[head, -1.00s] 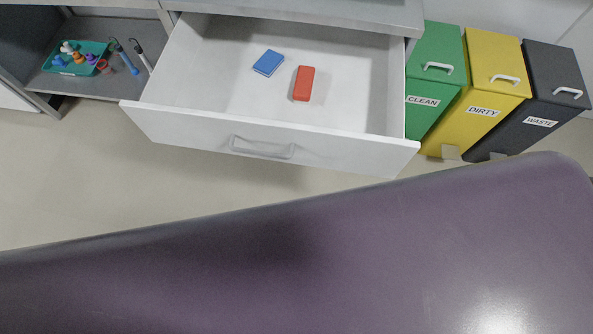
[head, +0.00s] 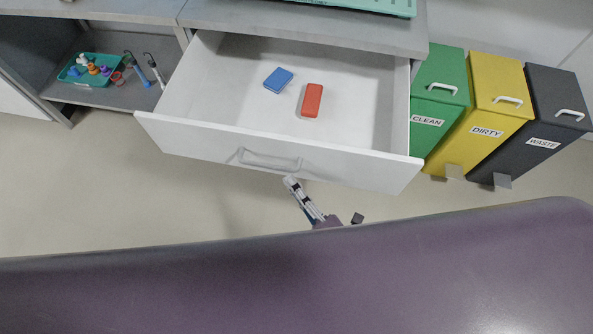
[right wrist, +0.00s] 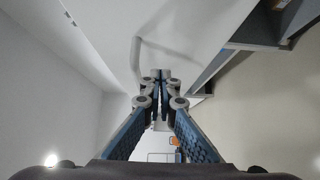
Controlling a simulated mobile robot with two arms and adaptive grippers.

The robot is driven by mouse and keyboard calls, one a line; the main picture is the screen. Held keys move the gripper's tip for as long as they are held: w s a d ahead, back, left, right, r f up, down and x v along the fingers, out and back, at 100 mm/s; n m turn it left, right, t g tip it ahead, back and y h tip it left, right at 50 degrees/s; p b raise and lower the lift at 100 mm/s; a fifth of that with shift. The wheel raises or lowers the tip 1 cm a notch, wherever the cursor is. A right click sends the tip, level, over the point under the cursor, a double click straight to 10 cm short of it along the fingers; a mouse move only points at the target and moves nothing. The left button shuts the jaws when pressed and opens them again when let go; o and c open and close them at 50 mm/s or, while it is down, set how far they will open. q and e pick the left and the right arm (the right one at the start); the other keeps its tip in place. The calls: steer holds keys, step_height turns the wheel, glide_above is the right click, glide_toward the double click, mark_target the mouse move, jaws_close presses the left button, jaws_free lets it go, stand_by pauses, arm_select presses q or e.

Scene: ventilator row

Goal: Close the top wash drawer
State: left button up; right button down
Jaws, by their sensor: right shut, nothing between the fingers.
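The top wash drawer (head: 220,142) is a white drawer pulled well out from under the grey counter, with a bar handle (head: 268,162) on its front. A blue block (head: 278,80) and a red block (head: 312,100) lie inside it. My right gripper (head: 290,182) is just in front of the drawer front, below the handle in the head view; I cannot tell if it touches. In the right wrist view its fingers (right wrist: 157,75) are shut together and empty, with the handle (right wrist: 137,60) just beyond their tips. My left gripper is not in view.
Green (head: 440,85), yellow (head: 485,115) and dark grey (head: 530,120) bins stand right of the drawer. An open shelf at the left holds a teal tray (head: 72,88) of small items. A teal tray (head: 380,6) is on the counter. The floor before the drawer is clear.

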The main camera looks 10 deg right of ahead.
steer(key=shift+w+d, duration=0.3)
steer(key=shift+w, duration=0.35)
steer(key=shift+w+d, duration=0.25)
steer(key=shift+w, duration=0.35)
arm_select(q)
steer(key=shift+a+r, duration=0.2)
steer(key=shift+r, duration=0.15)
arm_select(e)
steer(key=shift+w, duration=0.1)
